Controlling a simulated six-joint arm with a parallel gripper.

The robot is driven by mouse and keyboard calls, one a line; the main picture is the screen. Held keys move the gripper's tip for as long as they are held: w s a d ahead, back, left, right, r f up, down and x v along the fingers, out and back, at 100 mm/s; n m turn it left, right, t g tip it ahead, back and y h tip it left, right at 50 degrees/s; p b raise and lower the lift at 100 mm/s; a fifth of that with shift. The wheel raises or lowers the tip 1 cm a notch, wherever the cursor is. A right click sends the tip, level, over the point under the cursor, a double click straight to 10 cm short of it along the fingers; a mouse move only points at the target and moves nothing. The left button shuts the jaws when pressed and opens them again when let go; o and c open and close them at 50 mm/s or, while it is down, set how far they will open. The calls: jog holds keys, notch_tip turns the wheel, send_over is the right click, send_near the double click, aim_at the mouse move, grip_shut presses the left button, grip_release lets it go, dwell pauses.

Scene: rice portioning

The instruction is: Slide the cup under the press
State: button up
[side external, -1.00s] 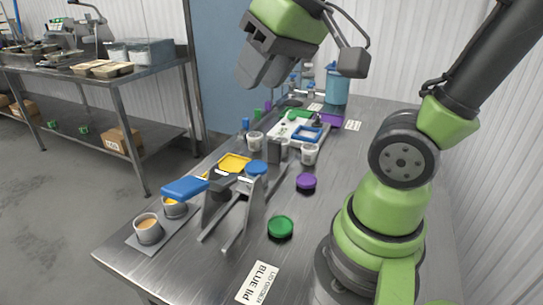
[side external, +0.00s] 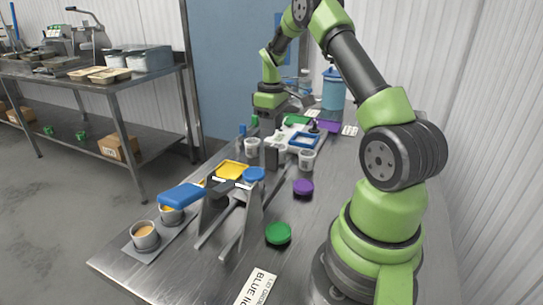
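The press (side external: 252,215) is a grey stand with a long blue handle (side external: 180,196), in the middle front of the steel table. Two whitish cups stand behind it: one cup (side external: 252,147) on the left and another cup (side external: 307,160) on the right. Two filled cups stand on a grey strip left of the press: a front cup (side external: 145,237) with orange contents and a rear cup (side external: 171,215) partly behind the handle. My gripper (side external: 272,128) points down at the far part of the table, behind the whitish cups. Its fingers are too small and hidden to read.
A blue lid (side external: 254,174) and yellow tray (side external: 233,169) lie behind the press. A purple lid (side external: 303,187) and green lid (side external: 278,233) lie to its right. A blue container (side external: 333,90) stands at the back.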

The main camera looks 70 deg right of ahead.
aim_at(271, 147)
notch_tip(271, 147, down, 9)
jog(key=shift+f, duration=0.15)
dwell(0.4)
grip_shut()
